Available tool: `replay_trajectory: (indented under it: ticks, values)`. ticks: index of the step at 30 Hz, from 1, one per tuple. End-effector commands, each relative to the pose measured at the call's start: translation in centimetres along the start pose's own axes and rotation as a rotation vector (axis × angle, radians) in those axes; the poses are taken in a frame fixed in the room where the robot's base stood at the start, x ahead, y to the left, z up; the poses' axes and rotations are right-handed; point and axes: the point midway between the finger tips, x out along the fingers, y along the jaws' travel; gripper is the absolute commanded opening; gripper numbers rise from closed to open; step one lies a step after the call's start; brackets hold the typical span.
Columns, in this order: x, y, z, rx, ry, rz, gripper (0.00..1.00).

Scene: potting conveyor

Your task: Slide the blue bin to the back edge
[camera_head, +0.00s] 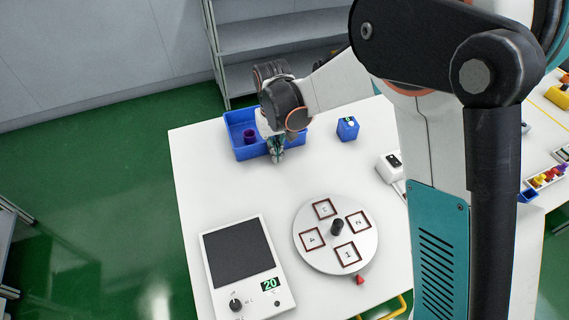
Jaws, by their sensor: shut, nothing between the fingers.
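The blue bin (240,121) sits on the white table near its far left corner, a short way in from the back edge. A small dark purple object (248,135) stands inside it. My gripper (277,157) is shut and empty, pointing down at the near side of the bin, toward its right part. It overlaps the bin's near wall in the picture; I cannot tell if it touches. My wrist hides part of the bin's right side and back.
A small blue box (347,129) stands right of the bin. A round numbered turntable (336,260) and a device with a dark panel and green "20" display (270,284) occupy the front. A white device (389,167) is at right. Grey shelves (262,40) stand behind the table.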

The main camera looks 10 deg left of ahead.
Motion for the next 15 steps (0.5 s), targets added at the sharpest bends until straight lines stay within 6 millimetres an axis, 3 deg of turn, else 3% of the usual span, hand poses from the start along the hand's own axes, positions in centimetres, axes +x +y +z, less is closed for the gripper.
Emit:
replay_trajectory:
  ticks: [6,15]
  values:
    - [0.0,0.0,-2.5,0.000,0.000,0.000,0.00]
    - [0.0,0.0,-2.5,0.000,0.000,0.000,0.00]
